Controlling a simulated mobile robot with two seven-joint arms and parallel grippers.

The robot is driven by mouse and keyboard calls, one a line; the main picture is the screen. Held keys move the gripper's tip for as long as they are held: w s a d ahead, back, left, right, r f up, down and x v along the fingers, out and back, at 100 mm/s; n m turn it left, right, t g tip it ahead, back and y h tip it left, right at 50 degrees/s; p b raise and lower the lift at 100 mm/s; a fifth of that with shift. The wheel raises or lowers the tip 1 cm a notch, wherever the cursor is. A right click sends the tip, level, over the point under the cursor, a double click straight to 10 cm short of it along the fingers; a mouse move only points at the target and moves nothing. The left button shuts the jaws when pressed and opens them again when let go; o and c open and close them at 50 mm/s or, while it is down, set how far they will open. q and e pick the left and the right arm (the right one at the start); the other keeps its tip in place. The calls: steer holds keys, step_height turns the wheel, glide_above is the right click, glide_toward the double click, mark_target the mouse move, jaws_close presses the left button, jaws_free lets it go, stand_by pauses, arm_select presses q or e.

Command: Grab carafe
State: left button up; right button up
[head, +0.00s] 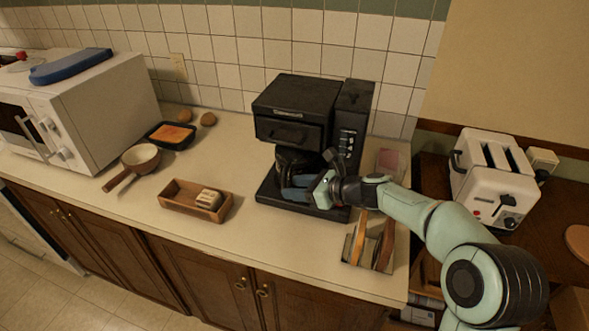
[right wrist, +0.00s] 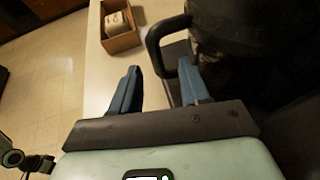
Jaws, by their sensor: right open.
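The dark carafe (head: 293,162) sits inside the black coffee maker (head: 300,105) on the counter. In the right wrist view the carafe's body (right wrist: 230,30) is at the upper right, and its black handle (right wrist: 155,45) loops out to the left. My right gripper (head: 290,187) reaches in from the right at the front of the coffee maker. It is open, with its blue fingers (right wrist: 160,88) apart. The handle's lower end appears between or just beyond the fingertips; I cannot tell whether they touch it.
A wooden box (head: 172,205) with a small item in it stands left of the coffee maker. A pan (head: 140,155), a dark tray (head: 170,136) and a microwave (head: 85,105) are further left. A utensil holder (head: 355,250) and a toaster (head: 492,180) are to the right. Front counter is mostly clear.

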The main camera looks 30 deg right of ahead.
steer(key=x, duration=0.6)
steer(key=shift+s+a, duration=0.1)
steer(key=shift+a, duration=0.05)
steer(key=shift+r, duration=0.1)
jaws_close()
